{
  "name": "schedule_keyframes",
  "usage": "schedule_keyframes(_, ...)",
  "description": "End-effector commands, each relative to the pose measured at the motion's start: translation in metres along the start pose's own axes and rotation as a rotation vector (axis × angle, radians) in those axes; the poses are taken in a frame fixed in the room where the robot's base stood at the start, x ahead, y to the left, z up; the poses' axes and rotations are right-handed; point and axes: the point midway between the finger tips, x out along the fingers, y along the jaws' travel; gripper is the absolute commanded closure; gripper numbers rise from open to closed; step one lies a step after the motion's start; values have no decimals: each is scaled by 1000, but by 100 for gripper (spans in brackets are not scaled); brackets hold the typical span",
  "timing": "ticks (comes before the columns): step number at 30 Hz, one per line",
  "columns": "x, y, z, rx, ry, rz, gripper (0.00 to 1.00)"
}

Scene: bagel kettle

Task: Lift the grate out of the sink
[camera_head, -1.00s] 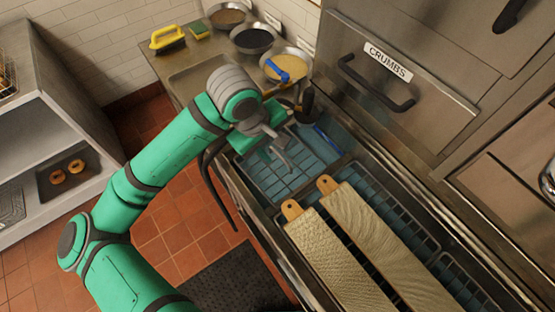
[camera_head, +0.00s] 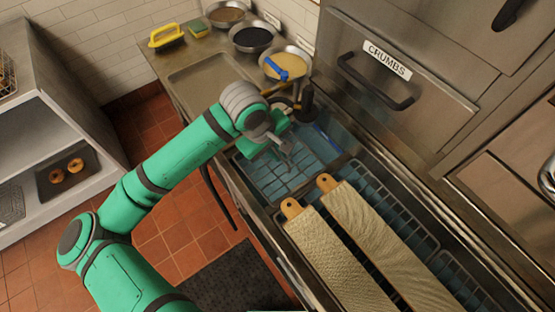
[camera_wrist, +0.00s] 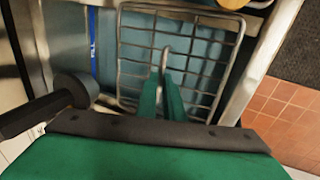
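The grate (camera_head: 270,187) is a grey wire grid with a rounded frame at the left end of the sink (camera_head: 326,142), over blue-tinted water. In the wrist view the grate (camera_wrist: 222,68) fills the upper middle, and its frame looks roughly level with the sink. My gripper (camera_head: 287,158) points down over the grate. In the wrist view my gripper (camera_wrist: 164,62) has its green fingers close together in front of the wires. Whether the fingertips touch or hold a wire is not clear, and the fingers hide part of the grid.
Two long boards with wooden handles, one (camera_head: 335,258) and another (camera_head: 375,240), lie across the sink to the right. Bowls, including one with a blue-handled tool (camera_head: 284,72), stand behind. A crumbs drawer handle (camera_head: 375,85) juts out at the back.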

Motion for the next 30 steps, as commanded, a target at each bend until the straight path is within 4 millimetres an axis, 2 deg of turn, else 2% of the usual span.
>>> schedule_keyframes(6, 1, 5, 4, 13, -3, 0, 100)
schedule_keyframes(30, 0, 0, 0, 1, 1, 0, 100)
